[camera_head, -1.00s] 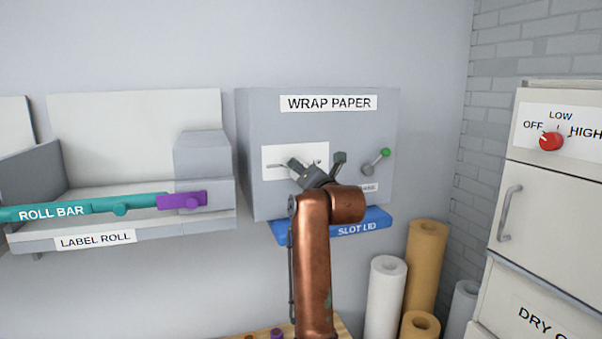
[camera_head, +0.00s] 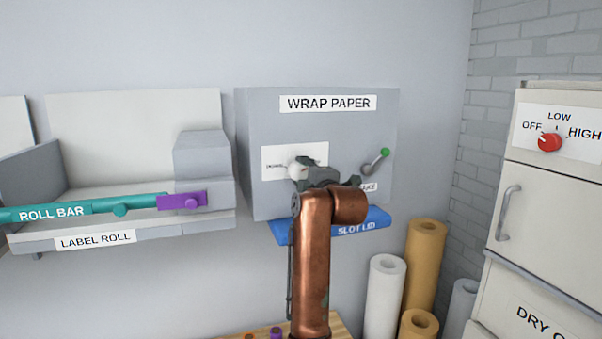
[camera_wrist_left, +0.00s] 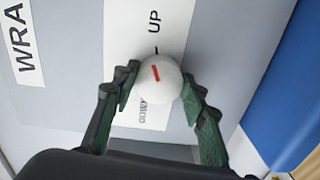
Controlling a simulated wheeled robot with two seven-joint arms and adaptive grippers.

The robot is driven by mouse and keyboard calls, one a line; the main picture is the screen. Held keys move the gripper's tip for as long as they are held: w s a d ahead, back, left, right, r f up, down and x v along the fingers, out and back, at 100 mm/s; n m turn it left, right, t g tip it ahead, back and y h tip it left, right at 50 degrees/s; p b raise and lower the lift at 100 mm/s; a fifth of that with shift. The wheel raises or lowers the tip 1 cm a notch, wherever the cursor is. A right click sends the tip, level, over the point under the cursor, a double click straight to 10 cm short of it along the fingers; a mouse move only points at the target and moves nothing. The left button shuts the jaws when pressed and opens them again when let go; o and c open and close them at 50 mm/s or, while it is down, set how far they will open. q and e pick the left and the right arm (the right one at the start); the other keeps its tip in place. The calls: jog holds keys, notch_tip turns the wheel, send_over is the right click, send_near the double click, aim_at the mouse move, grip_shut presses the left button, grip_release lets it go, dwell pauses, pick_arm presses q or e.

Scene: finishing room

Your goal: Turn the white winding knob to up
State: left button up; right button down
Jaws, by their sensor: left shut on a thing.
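The white winding knob (camera_head: 295,169) sits on the white plate (camera_head: 282,153) of the grey WRAP PAPER box. In the left wrist view the knob (camera_wrist_left: 168,84) is round, with a short red mark that slants slightly off the line to the small tick by the UP label (camera_wrist_left: 154,22). Another label on the plate is partly hidden behind the knob and fingers. My left gripper (camera_head: 305,177) is at the knob; in the wrist view its dark green fingers (camera_wrist_left: 158,88) are shut on the knob from both sides. My right gripper is not in view.
A lever with a green tip (camera_head: 385,153) stands close right of the gripper. The blue SLOT LID (camera_head: 375,221) juts out below. The label roll unit (camera_head: 130,120) is at left; paper rolls (camera_head: 385,295) and a cabinet (camera_head: 555,190) are at right.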

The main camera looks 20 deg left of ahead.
pick_arm(q)
jog(key=shift+m, duration=0.8)
jog(key=o, duration=1.2)
jog(key=shift+c, duration=0.2)
jog(key=v, duration=1.2)
